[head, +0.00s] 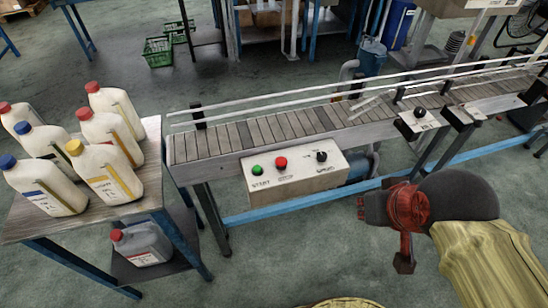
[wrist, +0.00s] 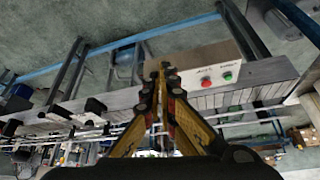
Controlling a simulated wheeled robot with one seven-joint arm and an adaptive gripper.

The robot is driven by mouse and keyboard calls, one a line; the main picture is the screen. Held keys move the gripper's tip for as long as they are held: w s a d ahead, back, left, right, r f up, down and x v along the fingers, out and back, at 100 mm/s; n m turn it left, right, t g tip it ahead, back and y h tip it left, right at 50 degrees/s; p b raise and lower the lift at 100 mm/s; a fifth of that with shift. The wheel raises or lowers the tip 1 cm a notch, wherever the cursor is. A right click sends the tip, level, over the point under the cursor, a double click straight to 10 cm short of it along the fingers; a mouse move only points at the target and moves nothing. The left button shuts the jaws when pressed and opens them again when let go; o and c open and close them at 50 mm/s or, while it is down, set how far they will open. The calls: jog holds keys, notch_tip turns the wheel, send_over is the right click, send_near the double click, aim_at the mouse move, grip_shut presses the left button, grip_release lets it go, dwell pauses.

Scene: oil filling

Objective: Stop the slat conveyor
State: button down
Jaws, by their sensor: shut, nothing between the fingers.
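The slat conveyor (head: 250,134) runs across the middle of the head view, and its slats also show in the wrist view (wrist: 215,100). A light control box (head: 296,180) is mounted on its near side. The box carries a green button (head: 257,170) marked START, a red button (head: 281,163) beside it and a black knob (head: 321,156). In the wrist view the box hangs upside down, with the red button (wrist: 228,76) and green button (wrist: 206,82) in sight. My gripper (head: 362,208) is shut and empty, right of the box and apart from it.
A table (head: 150,190) at the left holds several white bottles, with a grey jug (head: 142,243) on its lower shelf. A second knob panel (head: 420,120) sits further right on the conveyor. Guide rails line the belt. The floor before the box is clear.

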jog(key=m+y+p, duration=0.7)
jog(key=m+p, duration=0.6)
jog(key=m, duration=2.2)
send_over(283, 159)
notch_tip(283, 159, down, 6)
jog(key=shift+r, duration=0.2)
jog(key=shift+f, duration=0.1)
notch_tip(283, 159, down, 7)
jog(key=b, duration=0.7)
jog(key=shift+f+b, duration=0.55)
jog(key=shift+f, duration=0.25)
